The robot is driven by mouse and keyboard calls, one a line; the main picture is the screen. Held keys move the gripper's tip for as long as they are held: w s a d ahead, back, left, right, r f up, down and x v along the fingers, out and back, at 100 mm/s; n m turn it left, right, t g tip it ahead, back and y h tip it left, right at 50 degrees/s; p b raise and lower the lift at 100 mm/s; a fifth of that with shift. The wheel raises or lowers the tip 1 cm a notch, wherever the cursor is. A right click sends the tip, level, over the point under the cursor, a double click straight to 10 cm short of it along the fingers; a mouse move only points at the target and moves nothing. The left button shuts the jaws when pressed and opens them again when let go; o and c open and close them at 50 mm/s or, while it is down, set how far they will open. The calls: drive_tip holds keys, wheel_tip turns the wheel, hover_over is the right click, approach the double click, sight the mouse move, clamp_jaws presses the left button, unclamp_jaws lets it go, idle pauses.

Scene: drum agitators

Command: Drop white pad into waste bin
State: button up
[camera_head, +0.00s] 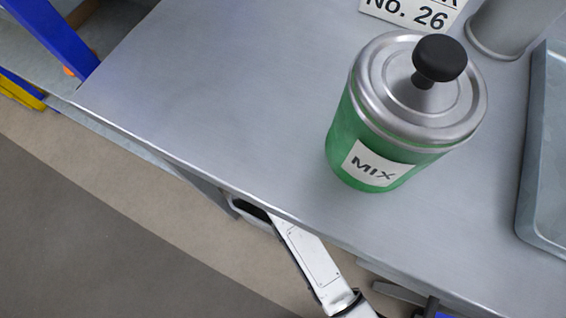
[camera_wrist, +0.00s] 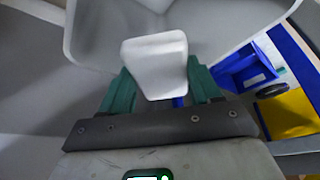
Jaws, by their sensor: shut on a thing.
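The white pad (camera_wrist: 155,62) is a small rounded block, seen in the wrist view. My gripper (camera_wrist: 162,84) is shut on it, with one green finger on each side. A pale grey, open-topped container (camera_wrist: 88,38), which looks like the waste bin, is beyond the pad at the top of the wrist view. The pad overlaps its opening in the picture; I cannot tell the height between them. The pad and my gripper do not show in the head view.
In the head view a green MIX container (camera_head: 345,150) with a metal lid stands on the metal table (camera_head: 200,90). A grey tray (camera_head: 530,190) is at the right. Blue and yellow bins (camera_wrist: 290,112) are at the right in the wrist view.

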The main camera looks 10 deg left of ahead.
drive_tip(key=shift+f, duration=0.5)
drive_tip(key=o, duration=1)
drive_tip(key=shift+s+r, duration=0.1)
drive_tip(key=shift+r, duration=0.05)
drive_tip(key=p+v, duration=0.3)
drive_tip(key=v, duration=0.7)
drive_tip(key=shift+r+p, duration=0.2)
drive_tip(key=shift+p, duration=0.2)
drive_tip(key=shift+s+d, duration=0.15)
